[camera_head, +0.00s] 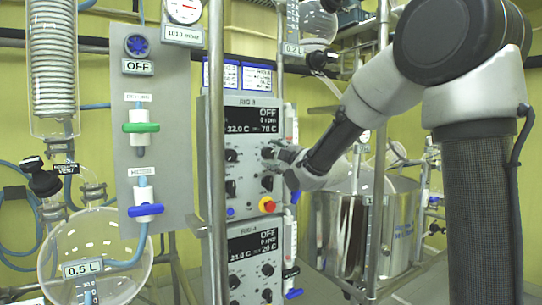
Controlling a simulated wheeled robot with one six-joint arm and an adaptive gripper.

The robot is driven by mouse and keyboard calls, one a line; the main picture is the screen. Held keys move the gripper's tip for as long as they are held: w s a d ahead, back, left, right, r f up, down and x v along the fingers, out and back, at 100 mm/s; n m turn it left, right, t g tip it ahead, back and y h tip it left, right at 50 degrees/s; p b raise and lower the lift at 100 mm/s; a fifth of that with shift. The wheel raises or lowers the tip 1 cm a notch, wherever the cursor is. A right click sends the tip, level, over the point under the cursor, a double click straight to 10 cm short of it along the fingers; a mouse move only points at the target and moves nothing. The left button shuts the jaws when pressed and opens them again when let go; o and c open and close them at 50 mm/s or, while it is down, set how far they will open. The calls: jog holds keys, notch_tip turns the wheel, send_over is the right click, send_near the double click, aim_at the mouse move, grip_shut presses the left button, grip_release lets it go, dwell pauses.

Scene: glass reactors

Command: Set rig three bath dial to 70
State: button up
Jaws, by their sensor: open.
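The grey RIG 3 control box (242,200) stands near the middle. Its dark display (250,121) shows OFF, 0 rpm, 32.0 C, and at the lower right a set value that looks like 70 C, in small print. Black knobs sit in two columns below it. My gripper (276,155) reaches in from the right, with its fingertips at the upper right knob (267,153). The fingers are open around or beside this knob; contact is too small to tell. The knob's label and pointer are not readable.
A red emergency button (267,205) sits low on the same box. The RIG 4 box (255,265) is directly below. A vertical metal post (216,120) stands in front of the left edge. Glassware hangs at left; a steel vessel (400,230) stands right.

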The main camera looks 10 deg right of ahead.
jog(key=v, duration=0.9)
jog(key=s+d+f+m+g+h, duration=0.2)
jog(key=s+f+m+g, duration=0.15)
jog(key=f, duration=0.45)
jog(key=s+d+f+m+g+h, duration=0.2)
jog(key=d+f+m+g, duration=0.15)
jog(key=f, duration=0.35)
jog(key=s+d+m+g, duration=0.2)
jog(key=s+m, duration=0.1)
jog(key=s, duration=0.6)
jog(key=s+d+m+g+h, duration=0.1)
jog(key=s+d+m+g, duration=0.1)
jog(key=s, duration=0.7)
jog(key=s+d+m+g, duration=0.2)
jog(key=s+m, duration=0.2)
jog(key=s, duration=0.5)
jog(key=shift+f+m, duration=0.3)
jog(key=shift+f, duration=0.15)
